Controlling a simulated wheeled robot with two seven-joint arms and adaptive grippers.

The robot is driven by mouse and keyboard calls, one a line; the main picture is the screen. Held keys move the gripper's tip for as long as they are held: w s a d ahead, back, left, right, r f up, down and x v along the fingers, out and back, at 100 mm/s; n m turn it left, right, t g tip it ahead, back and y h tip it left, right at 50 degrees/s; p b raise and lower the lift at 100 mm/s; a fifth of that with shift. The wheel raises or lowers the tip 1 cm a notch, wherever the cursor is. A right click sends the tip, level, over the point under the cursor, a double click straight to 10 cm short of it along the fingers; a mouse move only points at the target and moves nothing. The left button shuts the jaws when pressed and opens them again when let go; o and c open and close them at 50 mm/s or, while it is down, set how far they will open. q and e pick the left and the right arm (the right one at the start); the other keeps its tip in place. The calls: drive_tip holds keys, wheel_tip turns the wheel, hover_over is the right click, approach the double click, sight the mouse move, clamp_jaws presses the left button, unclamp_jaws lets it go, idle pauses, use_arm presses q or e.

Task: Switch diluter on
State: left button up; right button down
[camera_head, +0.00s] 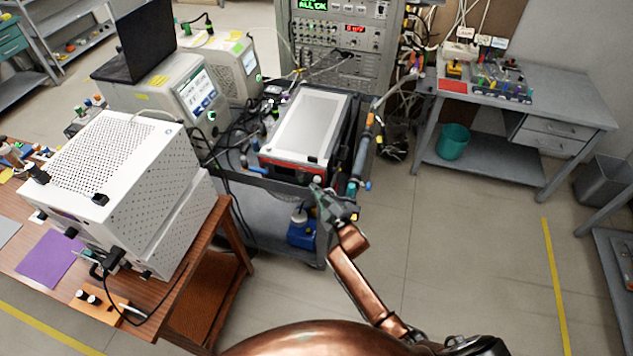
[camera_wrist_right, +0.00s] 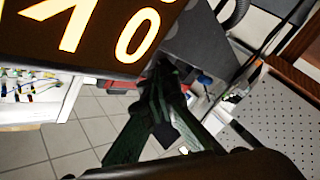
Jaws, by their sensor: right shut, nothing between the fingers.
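A white-topped box with a red-edged front (camera_head: 300,130) sits on the grey cart; I cannot tell for sure that it is the diluter. My right gripper (camera_head: 322,194) is shut and empty, at the box's lower front right corner. I cannot tell whether its fingertips touch the box. In the right wrist view my shut fingers (camera_wrist_right: 162,72) point up, just below a dark panel with large glowing orange digits (camera_wrist_right: 105,25). No switch can be made out clearly. My left gripper is out of view.
The grey cart (camera_head: 258,182) has cables along its left and tubing on its right. A perforated white cabinet (camera_head: 110,170) stands on the wooden table to the left. A rack of instruments (camera_head: 345,40) stands behind.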

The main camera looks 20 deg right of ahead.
sight(316, 179)
drive_tip(key=shift+w+d, duration=0.1)
drive_tip(key=shift+w, duration=0.05)
idle(0.5)
drive_tip(key=shift+w+d, duration=0.15)
drive_tip(key=shift+w, duration=0.05)
drive_tip(key=shift+w+d+b, duration=0.3)
drive_tip(key=shift+w+d, duration=0.15)
drive_tip(key=shift+w, duration=0.25)
idle(1.1)
drive_tip(key=shift+w+d+r, duration=0.15)
drive_tip(key=shift+d+r, duration=0.1)
drive_tip(key=shift+r, duration=0.2)
idle(0.5)
drive_tip(key=shift+a, duration=0.15)
drive_tip(key=shift+s+a+f, duration=0.1)
drive_tip(key=shift+s, duration=0.15)
drive_tip(key=shift+s+a+f+p, duration=0.3)
drive_tip(key=shift+s+a+p, duration=0.2)
drive_tip(key=shift+s, duration=0.2)
